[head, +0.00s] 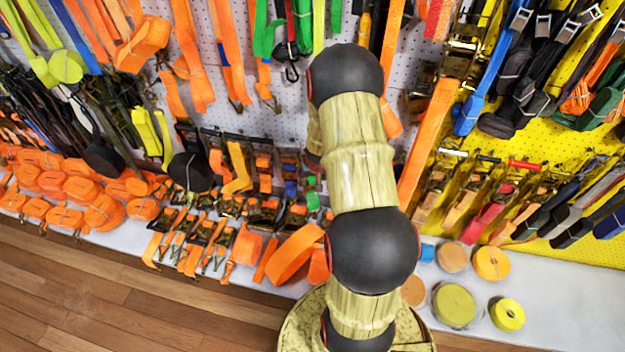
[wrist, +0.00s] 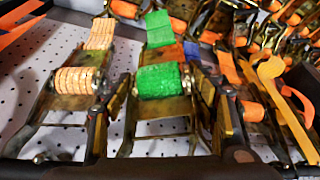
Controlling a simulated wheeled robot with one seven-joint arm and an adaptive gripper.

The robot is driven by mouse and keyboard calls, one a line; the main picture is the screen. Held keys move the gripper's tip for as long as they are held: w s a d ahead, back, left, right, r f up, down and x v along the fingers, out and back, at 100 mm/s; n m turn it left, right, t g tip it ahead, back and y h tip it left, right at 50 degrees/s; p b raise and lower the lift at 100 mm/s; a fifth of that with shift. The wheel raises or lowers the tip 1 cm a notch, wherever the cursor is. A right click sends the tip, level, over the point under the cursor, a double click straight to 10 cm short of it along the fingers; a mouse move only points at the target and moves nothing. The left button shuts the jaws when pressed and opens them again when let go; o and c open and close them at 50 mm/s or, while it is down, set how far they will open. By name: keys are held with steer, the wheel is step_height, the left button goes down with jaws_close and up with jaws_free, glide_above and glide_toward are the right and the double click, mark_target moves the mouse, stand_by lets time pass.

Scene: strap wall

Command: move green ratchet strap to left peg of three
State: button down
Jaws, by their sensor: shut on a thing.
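The green ratchet strap (wrist: 160,81), a green webbing roll on a metal ratchet frame, sits upright in the middle of the wrist view. My gripper (wrist: 161,128) has one finger on each side of its metal frame and is shut on it. The strap is still among the hanging ratchets. An orange ratchet strap (wrist: 78,80) hangs beside it on the left. In the head view small green webbing (head: 312,200) shows just left of my arm; my gripper is hidden there behind the arm. I cannot make out the three pegs clearly.
Blue and orange ratchets (wrist: 230,65) crowd close on the right. White pegboard (wrist: 40,60) shows bare at the left of the wrist view. Orange rolls (head: 85,190) fill the shelf at left. Tape rolls (head: 455,305) lie on the white shelf at right.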

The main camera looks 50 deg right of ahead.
steer(key=shift+w+d+f, duration=0.2)
steer(key=shift+w+d, duration=0.15)
steer(key=shift+d, duration=0.35)
steer(key=shift+w+d+f, duration=0.25)
steer(key=shift+w+d, duration=0.15)
steer(key=shift+d, duration=0.25)
steer(key=shift+w+d+f, duration=0.2)
steer(key=shift+w+d, duration=0.15)
steer(key=shift+d, duration=0.35)
steer(key=c, duration=0.6)
jaws_free()
steer(key=shift+o, duration=0.2)
steer(key=v, duration=1.2)
steer(key=shift+f, duration=0.1)
steer(key=shift+s+a, duration=0.1)
